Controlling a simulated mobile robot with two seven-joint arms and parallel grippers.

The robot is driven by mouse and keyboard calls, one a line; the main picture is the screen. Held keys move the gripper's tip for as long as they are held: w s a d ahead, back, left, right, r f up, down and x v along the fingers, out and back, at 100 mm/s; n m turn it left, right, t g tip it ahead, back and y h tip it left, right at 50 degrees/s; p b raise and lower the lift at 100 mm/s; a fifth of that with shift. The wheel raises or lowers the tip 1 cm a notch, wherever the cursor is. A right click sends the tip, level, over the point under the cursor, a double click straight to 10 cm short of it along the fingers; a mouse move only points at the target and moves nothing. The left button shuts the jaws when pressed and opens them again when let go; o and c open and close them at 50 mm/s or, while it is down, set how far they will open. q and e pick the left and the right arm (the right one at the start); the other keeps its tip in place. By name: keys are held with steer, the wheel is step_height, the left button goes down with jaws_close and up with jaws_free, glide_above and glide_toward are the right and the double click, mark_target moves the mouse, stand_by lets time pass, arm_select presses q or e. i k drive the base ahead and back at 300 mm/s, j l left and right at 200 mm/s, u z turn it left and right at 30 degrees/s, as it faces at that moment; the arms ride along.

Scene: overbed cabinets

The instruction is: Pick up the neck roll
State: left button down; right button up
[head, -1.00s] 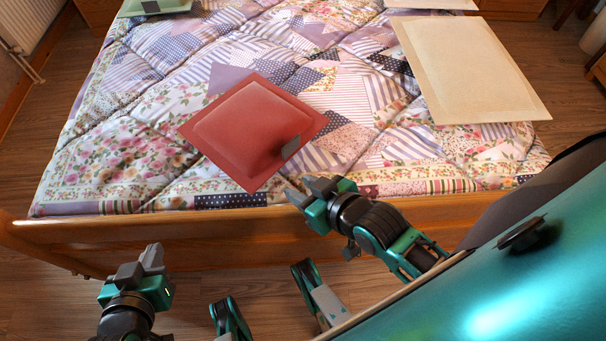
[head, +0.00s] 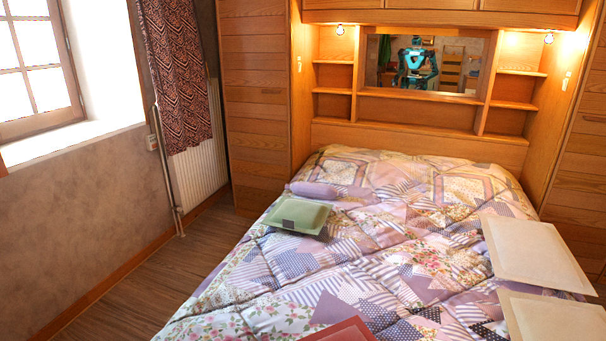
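The neck roll, a small lavender cylinder (head: 314,190), lies on the patchwork quilt near the far left side of the bed. It is just behind a green cushion (head: 297,216) that has a dark tag on its near edge. Neither of my grippers shows in the head view now.
The bed (head: 400,270) fills the middle and right. Two cream cushions, one farther (head: 532,252) and one nearer (head: 553,317), lie at right; a red cushion (head: 342,331) is at the near edge. Wood floor (head: 150,265) is clear left of the bed. Wooden cabinets (head: 255,100) stand behind.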

mark_target(304, 188)
steer(key=i+j+u, duration=0.1)
steer(key=j, duration=0.2)
steer(key=j+u, duration=0.1)
steer(key=j, duration=0.15)
steer(key=i+j+u, duration=0.2)
steer(key=j+u, duration=0.2)
steer(key=i+j+u, duration=0.25)
steer(key=j+u, duration=0.2)
steer(key=i+j+u, duration=0.6)
steer(key=u, duration=0.2)
steer(key=i+z, duration=0.2)
steer(key=i, duration=0.2)
steer(key=i+j+z, duration=0.15)
steer(key=i, duration=0.25)
steer(key=i+j+z, duration=0.2)
steer(key=i, duration=0.15)
steer(key=i+l+z, duration=0.1)
steer(key=i+z, duration=0.45)
steer(key=z, duration=0.25)
steer(key=i+z, duration=0.4)
steer(key=i+l+z, duration=0.1)
steer(key=i+z, duration=0.3)
steer(key=i, duration=0.15)
steer(key=i+z, duration=0.7)
steer(key=i, duration=0.15)
steer(key=i+j+z, duration=0.25)
steer(key=i, duration=0.15)
steer(key=i+j+z, duration=0.25)
steer(key=i, duration=0.15)
steer(key=l, duration=0.1)
